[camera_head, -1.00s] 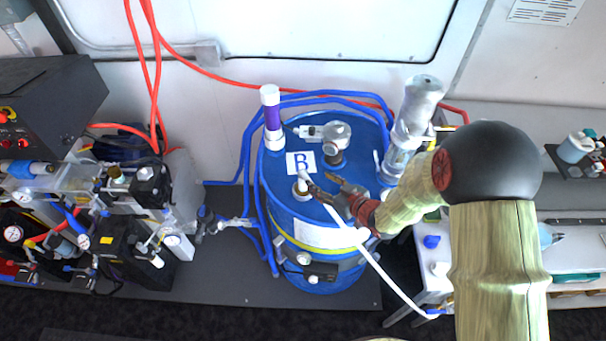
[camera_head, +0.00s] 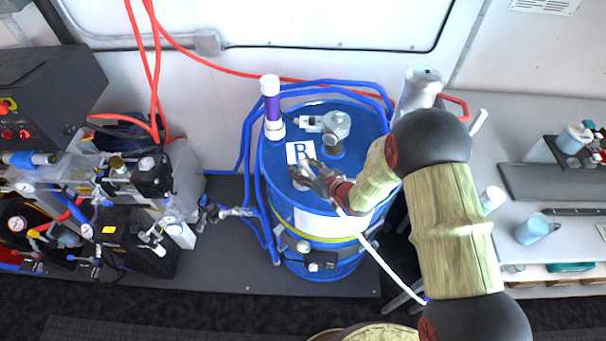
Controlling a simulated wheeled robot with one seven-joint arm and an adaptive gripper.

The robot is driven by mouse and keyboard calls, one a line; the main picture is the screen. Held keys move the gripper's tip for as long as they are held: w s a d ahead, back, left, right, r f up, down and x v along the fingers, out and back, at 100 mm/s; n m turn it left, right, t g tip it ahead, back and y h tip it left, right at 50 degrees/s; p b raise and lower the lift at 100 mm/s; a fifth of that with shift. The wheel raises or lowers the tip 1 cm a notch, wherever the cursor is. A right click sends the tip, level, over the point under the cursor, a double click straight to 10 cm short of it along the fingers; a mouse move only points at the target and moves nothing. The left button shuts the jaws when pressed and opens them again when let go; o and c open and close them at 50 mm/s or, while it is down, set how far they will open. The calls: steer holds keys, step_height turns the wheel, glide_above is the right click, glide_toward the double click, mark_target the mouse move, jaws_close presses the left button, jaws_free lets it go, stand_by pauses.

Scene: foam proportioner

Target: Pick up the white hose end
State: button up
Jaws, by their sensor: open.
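The white hose (camera_head: 378,259) runs from the drum top under my gripper down to the lower right, ending in a blue tip near my arm. Its upper end, a white fitting (camera_head: 299,185), is at the front of the blue drum's lid, below the "B" label. My gripper (camera_head: 309,168) is open, with its fingers over and around this white end. I cannot tell whether the fingers touch it. The blue drum (camera_head: 282,215) stands upright against the wall.
A purple and white cylinder (camera_head: 271,105) and a grey valve fitting (camera_head: 336,127) stand on the lid. Blue pipes (camera_head: 246,150) loop around the drum. A machine with gauges (camera_head: 120,190) is at left. A grey worktop (camera_head: 520,190) with tools is at right.

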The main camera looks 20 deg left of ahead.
steer(key=shift+c, duration=0.6)
jaws_close()
